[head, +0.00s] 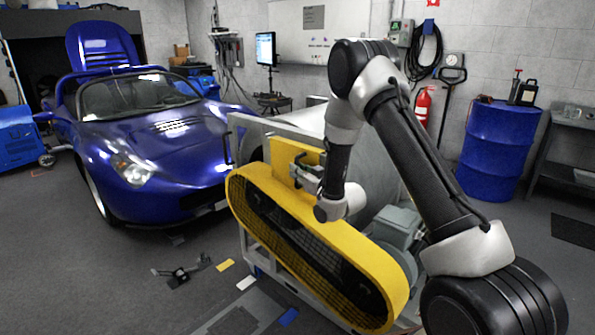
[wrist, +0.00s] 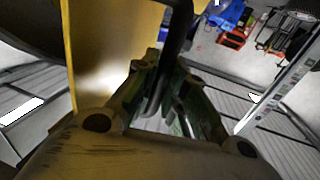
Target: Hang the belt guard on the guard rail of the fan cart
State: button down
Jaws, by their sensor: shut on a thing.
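The belt guard (head: 375,262) is a long yellow cover with a black mesh face, tilted down to the right in the head view. My gripper (head: 303,172) is at its upper plate. In the wrist view the fingers of my gripper (wrist: 168,85) are closed around a dark bar-like handle (wrist: 178,42) beside the guard's yellow plate (wrist: 95,55). The fan cart (head: 247,125) has a grey frame behind the guard, with a large grey rounded housing. The guard hides much of the cart. I cannot tell the guard rail apart, or whether the guard touches it.
A blue sports car (head: 150,150) stands to the left. A blue drum (head: 497,150) and a grey bench (head: 570,145) are at the right. A black tool (head: 180,273) and coloured floor marks lie at the front left.

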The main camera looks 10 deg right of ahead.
jog(key=shift+r, duration=0.1)
jog(key=c, duration=1.4)
grip_release()
jog(key=v, duration=1.1)
jog(key=s+d+r+g+h, duration=0.2)
jog(key=d+r+g+h, duration=0.15)
jog(key=d+r, duration=0.4)
jog(key=s+d+r+m+g+h, duration=0.2)
jog(key=s+d+r+g+h, duration=0.15)
jog(key=s+r, duration=0.4)
jog(key=s+r+m+g, duration=0.1)
jog(key=s, duration=0.8)
jog(key=s+r+m+g, duration=0.1)
jog(key=s+g, duration=0.1)
jog(key=s, duration=0.8)
jog(key=s+r+g, duration=0.1)
jog(key=s+g, duration=0.1)
jog(key=s, duration=0.7)
jog(key=shift+s+d+r+m+h, duration=0.2)
jog(key=shift+d+m+h, duration=0.1)
jog(key=shift+d+m, duration=0.1)
